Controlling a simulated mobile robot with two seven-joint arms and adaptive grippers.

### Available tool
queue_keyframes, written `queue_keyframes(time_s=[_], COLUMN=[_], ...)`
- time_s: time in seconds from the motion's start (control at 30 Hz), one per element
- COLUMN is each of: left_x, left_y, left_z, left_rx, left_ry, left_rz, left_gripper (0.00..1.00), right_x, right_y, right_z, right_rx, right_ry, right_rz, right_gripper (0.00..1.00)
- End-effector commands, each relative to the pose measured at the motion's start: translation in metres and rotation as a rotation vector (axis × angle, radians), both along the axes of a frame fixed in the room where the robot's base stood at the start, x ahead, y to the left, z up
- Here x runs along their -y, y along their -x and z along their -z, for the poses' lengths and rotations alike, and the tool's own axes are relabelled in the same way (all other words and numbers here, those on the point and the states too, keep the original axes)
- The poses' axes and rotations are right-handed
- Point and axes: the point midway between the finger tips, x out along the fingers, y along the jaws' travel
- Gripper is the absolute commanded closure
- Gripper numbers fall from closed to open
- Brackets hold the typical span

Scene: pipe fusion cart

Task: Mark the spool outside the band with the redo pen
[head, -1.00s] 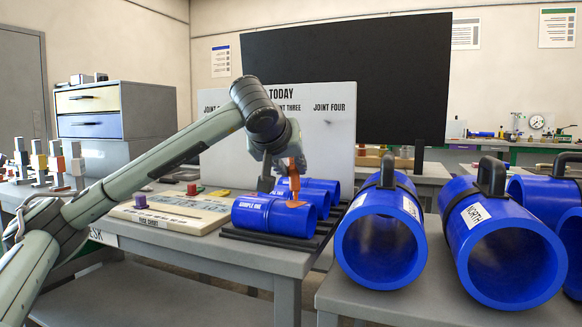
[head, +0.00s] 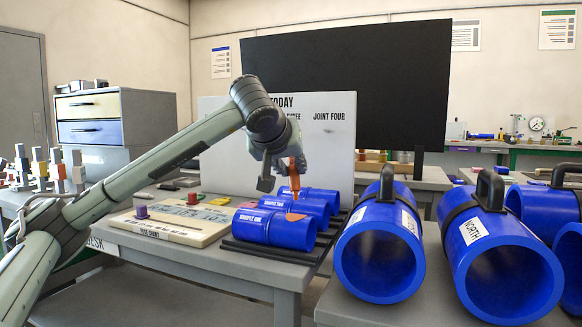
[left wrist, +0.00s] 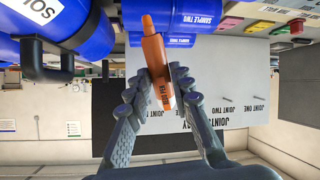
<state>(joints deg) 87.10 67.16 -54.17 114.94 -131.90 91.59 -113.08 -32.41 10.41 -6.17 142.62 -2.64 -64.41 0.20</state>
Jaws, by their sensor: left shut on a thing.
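My left gripper (head: 285,166) is shut on the orange redo pen (head: 297,165), which points down over the small blue spools. In the left wrist view the pen (left wrist: 157,68) sits between the fingers (left wrist: 160,88), its tip near the spool labelled SAMPLE TWO (left wrist: 205,8). I cannot tell whether the tip touches it. The front spool, SAMPLE ONE (head: 262,230), lies on a dark ribbed rack (head: 270,252) and has an orange patch at its right end. The SAMPLE TWO spool (head: 318,208) lies behind it, and a third blue spool (head: 325,195) behind that. My right gripper is not shown.
A cream chart board (head: 165,228) with coloured knobs lies left of the rack. Large blue pipes with black handles, one labelled NORTH (head: 505,262), stand close on the right. A white board (head: 335,145) and a black screen (head: 345,80) stand behind.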

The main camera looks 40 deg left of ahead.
Motion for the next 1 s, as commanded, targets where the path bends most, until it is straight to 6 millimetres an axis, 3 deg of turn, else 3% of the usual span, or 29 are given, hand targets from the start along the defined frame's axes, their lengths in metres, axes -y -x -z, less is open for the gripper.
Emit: queue_keyframes(time_s=[0.77, 1.0], left_x=[0.0, 0.0], left_y=[0.0, 0.0], left_z=[-0.049, -0.05], left_rx=[0.0, 0.0], left_ry=[0.0, 0.0], left_rz=[0.0, 0.0], left_gripper=[0.97, 0.97], right_x=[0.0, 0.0], right_y=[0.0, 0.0], right_z=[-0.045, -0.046], right_rx=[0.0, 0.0], right_ry=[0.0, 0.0], right_rz=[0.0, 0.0], right_gripper=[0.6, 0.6])
